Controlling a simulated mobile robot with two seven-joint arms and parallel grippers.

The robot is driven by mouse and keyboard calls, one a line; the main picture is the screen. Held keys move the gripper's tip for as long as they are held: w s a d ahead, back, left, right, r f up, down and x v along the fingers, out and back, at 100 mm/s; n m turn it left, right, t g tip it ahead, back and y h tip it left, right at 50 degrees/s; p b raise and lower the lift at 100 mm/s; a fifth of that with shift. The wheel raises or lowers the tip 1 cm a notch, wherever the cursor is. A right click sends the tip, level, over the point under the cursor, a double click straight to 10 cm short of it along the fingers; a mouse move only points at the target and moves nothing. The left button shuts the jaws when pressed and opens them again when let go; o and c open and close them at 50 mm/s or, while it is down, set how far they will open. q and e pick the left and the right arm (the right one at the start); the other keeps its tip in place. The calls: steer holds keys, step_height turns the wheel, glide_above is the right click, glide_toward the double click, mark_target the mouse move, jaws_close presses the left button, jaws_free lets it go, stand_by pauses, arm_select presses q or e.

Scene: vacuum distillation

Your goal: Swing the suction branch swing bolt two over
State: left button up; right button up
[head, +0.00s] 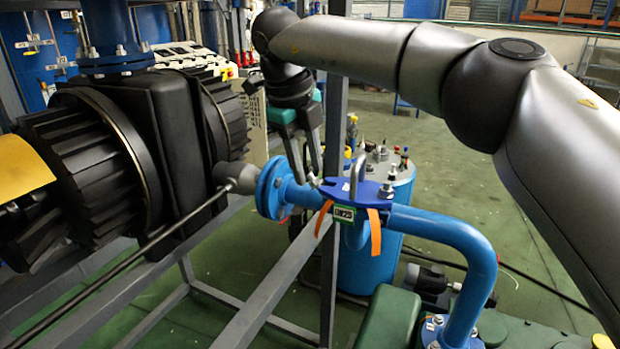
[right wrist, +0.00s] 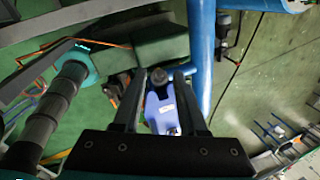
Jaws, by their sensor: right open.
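The suction branch is a blue pipe (head: 440,228) with a blue flanged clamp (head: 336,190) in the middle of the head view. A pale metal swing bolt (head: 355,176) stands up on the clamp; which numbered bolt it is cannot be told. My right gripper (head: 314,180) points down at the clamp's left side, its fingers close to the metal there. In the right wrist view, the open fingers (right wrist: 160,76) stand on either side of a blue-violet clamp part (right wrist: 162,116) and a dark round end. Contact cannot be made out. My left gripper is not in view.
A black ribbed pump (head: 170,140) fills the left. A dark rod with a grey head (head: 236,178) ends near the blue flange (head: 272,188). A grey upright post (head: 333,120) stands close behind my right gripper. Orange straps (head: 375,232) hang from the clamp. Open green floor lies right.

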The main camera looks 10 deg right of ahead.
steer(key=shift+x, duration=1.45)
steer(key=shift+c, duration=0.2)
jaws_close()
